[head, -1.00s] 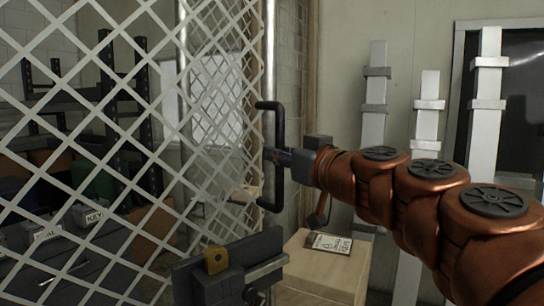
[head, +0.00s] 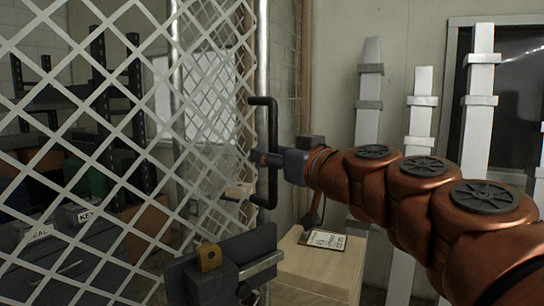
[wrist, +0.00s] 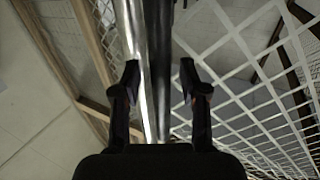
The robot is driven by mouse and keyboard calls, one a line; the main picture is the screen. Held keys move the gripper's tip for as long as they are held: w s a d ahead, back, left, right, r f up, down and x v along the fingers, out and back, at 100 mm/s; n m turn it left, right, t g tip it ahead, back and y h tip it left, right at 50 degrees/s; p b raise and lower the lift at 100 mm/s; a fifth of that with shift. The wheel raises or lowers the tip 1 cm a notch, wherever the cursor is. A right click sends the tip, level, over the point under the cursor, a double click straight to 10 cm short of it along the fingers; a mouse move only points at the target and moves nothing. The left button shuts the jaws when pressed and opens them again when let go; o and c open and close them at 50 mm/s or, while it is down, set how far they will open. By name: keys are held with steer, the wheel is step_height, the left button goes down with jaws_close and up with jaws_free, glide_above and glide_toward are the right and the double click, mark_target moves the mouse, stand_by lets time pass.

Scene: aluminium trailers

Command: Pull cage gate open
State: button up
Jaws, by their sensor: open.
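The cage gate (head: 95,150) is a pale diamond-mesh panel filling the left of the head view. A black D-shaped pull handle (head: 271,120) stands upright by a shiny metal post at its right edge. My gripper (head: 262,157) is at the handle's mid-height in the head view, its fingertips overlapping the handle. In the wrist view my gripper (wrist: 158,85) is open, with the post and a dark upright bar between its fingers. I cannot tell whether the fingers touch the handle. A dark latch box (head: 225,262) with a brass tab (head: 208,257) sits low at the gate edge.
A wooden box (head: 318,268) with a printed card (head: 325,239) stands below my gripper. White posts (head: 370,100) line the wall at the right. Behind the mesh are dark shelving (head: 98,90) and labelled boxes (head: 85,216).

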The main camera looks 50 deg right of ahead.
mark_target(277, 101)
steer(key=shift+r, duration=4.95)
steer(key=shift+c, duration=0.4)
